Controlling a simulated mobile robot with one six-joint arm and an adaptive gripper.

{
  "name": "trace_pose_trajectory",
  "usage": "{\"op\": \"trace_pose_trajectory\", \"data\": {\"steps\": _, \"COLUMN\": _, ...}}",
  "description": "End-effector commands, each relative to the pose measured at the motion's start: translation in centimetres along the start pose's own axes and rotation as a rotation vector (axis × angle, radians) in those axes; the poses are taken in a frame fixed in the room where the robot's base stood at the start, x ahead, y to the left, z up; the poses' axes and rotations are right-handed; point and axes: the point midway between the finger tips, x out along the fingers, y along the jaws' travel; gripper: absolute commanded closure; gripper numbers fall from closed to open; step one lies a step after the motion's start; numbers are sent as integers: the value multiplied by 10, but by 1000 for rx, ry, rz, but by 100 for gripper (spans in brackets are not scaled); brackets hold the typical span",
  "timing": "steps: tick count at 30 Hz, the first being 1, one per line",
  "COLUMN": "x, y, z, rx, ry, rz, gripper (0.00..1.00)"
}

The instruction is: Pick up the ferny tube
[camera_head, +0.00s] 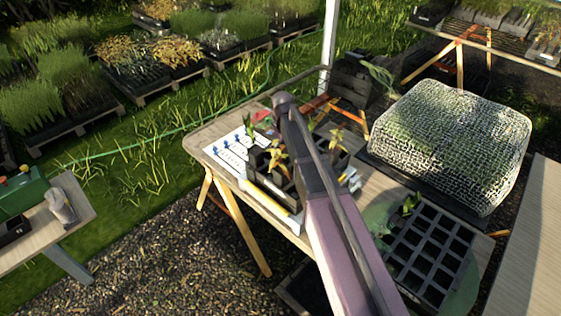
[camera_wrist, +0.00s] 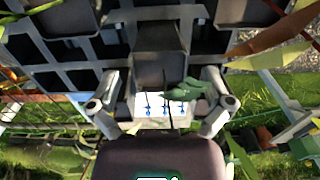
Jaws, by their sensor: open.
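In the wrist view my gripper (camera_wrist: 161,88) is open, with one finger at each side. A dark grey square tube (camera_wrist: 160,70) lies between or beyond the fingers; no contact is clear. A green leaf (camera_wrist: 187,90) hangs close to the right finger. In the head view several dark tubes with yellow-green plants (camera_head: 275,158) stand in a group on the table, partly hidden by my arm. I cannot tell which tube is the ferny one. My gripper's fingers are not clear in the head view.
The wooden table (camera_head: 215,133) bears a white sheet with blue marks (camera_head: 230,152). A black cell tray (camera_head: 430,250) with a small seedling (camera_head: 410,203) lies to the right, near a large mesh-covered block (camera_head: 450,140). A green box (camera_head: 22,195) is on the left table.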

Motion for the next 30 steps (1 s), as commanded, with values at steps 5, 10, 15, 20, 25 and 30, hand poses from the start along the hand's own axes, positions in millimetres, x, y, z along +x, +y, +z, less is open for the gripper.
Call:
{"op": "trace_pose_trajectory", "data": {"steps": 5, "x": 15, "y": 1, "z": -3, "rx": 0, "ry": 0, "rz": 0, "gripper": 0}}
{"op": "trace_pose_trajectory", "data": {"steps": 10, "x": 28, "y": 1, "z": -6, "rx": 0, "ry": 0, "rz": 0, "gripper": 0}}
{"op": "trace_pose_trajectory", "data": {"steps": 15, "x": 40, "y": 1, "z": -6, "rx": 0, "ry": 0, "rz": 0, "gripper": 0}}
{"op": "trace_pose_trajectory", "data": {"steps": 20, "x": 47, "y": 1, "z": -6, "rx": 0, "ry": 0, "rz": 0, "gripper": 0}}
{"op": "trace_pose_trajectory", "data": {"steps": 25, "x": 48, "y": 1, "z": -6, "rx": 0, "ry": 0, "rz": 0, "gripper": 0}}
{"op": "trace_pose_trajectory", "data": {"steps": 30, "x": 48, "y": 1, "z": -6, "rx": 0, "ry": 0, "rz": 0, "gripper": 0}}
